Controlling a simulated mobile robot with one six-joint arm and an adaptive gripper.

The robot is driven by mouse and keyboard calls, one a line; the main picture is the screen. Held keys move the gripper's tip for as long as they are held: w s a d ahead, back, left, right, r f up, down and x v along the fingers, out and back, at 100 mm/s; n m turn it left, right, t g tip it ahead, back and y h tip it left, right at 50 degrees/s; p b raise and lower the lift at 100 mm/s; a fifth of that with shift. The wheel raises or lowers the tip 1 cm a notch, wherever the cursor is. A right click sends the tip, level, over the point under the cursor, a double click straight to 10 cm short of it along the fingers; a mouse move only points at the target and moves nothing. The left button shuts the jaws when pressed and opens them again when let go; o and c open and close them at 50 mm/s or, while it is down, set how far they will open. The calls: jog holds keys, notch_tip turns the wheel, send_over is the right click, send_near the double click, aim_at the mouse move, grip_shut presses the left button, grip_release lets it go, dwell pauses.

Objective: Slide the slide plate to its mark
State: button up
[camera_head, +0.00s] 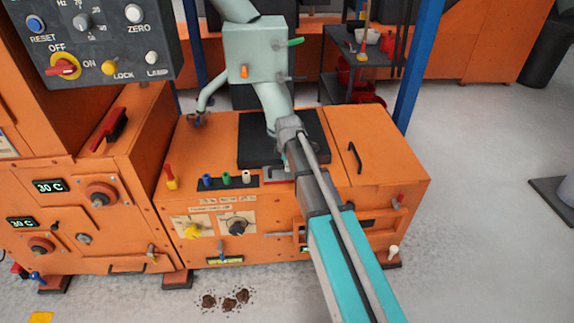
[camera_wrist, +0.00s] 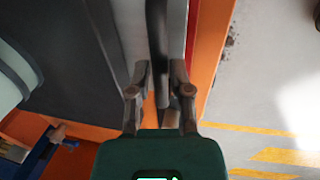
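A dark flat plate (camera_head: 315,128), likely the slide plate, lies on top of the orange cabinet under the pale green spout. The plate also shows as a dark slab in the wrist view (camera_wrist: 75,60). In the wrist view my gripper (camera_wrist: 160,72) has one finger on each side of a dark upright bar (camera_wrist: 157,35), likely the plate's handle. The fingers are close to the bar; I cannot tell whether both touch it. In the head view my arm hides the fingertips and the plate's front edge. I cannot make out the mark.
The orange cabinet (camera_head: 375,145) has a black handle (camera_head: 354,157) on top, right of the plate. The pale green spout (camera_head: 256,48) stands over the plate. A blue post (camera_head: 420,65) rises behind. Open floor (camera_head: 480,220) lies to the right.

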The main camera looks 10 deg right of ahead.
grip_shut()
jog(key=shift+s, duration=0.85)
jog(key=o, duration=0.6)
grip_release()
jog(key=shift+w, duration=0.1)
jog(key=shift+c, duration=0.2)
